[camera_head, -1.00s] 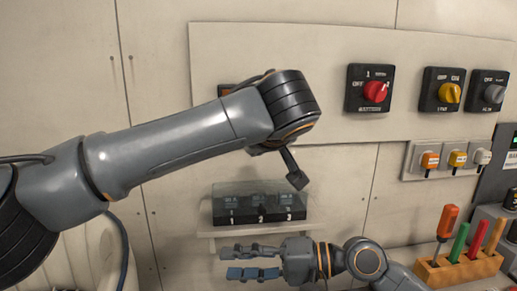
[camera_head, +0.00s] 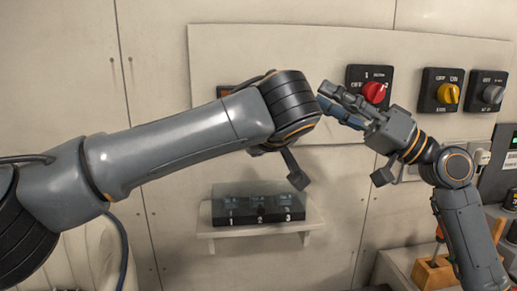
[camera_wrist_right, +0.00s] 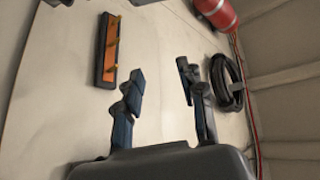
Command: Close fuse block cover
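The fuse block (camera_head: 259,214), a dark unit numbered 1, 2, 3, sits on a small white wall shelf in the middle of the head view. Its see-through cover (camera_head: 258,189) shows as a faint panel at and above the block; its exact angle is hard to tell. My right gripper (camera_head: 324,97) is up and to the right of the block, clear of it, pointing left in front of the red switch. Its two fingers are spread and empty in the right wrist view (camera_wrist_right: 160,74). My left arm crosses above the block; its gripper is hidden behind the wrist.
The red switch (camera_head: 374,92), yellow switch (camera_head: 449,93) and grey switch (camera_head: 493,94) are on the wall panel. A wooden tool holder (camera_head: 433,271) stands lower right. The right wrist view shows an orange-and-black strip (camera_wrist_right: 109,50), red cylinder (camera_wrist_right: 217,12) and coiled black hose (camera_wrist_right: 228,82).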

